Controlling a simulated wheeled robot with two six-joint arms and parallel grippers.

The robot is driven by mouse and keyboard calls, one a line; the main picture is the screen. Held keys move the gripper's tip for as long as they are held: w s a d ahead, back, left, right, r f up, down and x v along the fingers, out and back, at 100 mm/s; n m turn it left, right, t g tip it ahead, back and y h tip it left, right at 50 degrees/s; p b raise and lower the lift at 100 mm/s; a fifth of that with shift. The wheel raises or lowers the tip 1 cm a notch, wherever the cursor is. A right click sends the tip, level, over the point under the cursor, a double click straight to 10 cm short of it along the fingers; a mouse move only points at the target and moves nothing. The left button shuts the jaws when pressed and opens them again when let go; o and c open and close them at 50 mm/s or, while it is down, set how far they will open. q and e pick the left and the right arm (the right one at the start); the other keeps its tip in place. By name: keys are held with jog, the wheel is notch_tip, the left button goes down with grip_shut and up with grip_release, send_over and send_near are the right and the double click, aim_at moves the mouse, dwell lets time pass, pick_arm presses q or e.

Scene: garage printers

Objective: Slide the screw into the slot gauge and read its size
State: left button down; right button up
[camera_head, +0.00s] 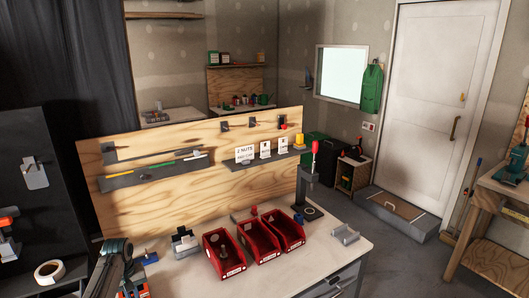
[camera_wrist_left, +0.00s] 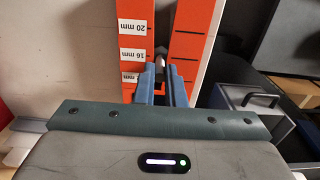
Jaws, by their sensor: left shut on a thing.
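In the left wrist view the slot gauge (camera_wrist_left: 189,48) shows as two orange bars with a tapering gap between them. White labels on its left bar read, upside down, 20 mm and 16 mm, with a lower one mostly covered. My left gripper (camera_wrist_left: 161,76) has its blue fingers closed on the screw (camera_wrist_left: 161,60), of which only a dark end shows. That end appears in line with the gap, level with about the 16 mm label. I cannot tell whether it touches the bars. In the head view my left arm reaches in at the bottom left. My right gripper is out of view.
Red bins (camera_head: 223,255) stand on the pale workbench (camera_head: 310,262) before a plywood back panel (camera_head: 200,155). A red-handled press (camera_head: 312,178) and a grey cradle (camera_head: 345,233) stand to the right. A white tape roll (camera_head: 49,272) lies at the left. The bench's front right is clear.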

pick_arm(q)
jog(key=shift+w+a, duration=0.2)
jog(key=shift+w, duration=0.1)
dwell(0.4)
jog(key=shift+w+a+b, duration=0.1)
jog(key=shift+w+b, duration=0.05)
jog(key=shift+b, duration=0.2)
jog(key=shift+w+a+b, duration=0.45)
jog(key=shift+w+b, duration=0.35)
jog(key=c, duration=1.4)
grip_release()
jog(key=shift+c, duration=0.2)
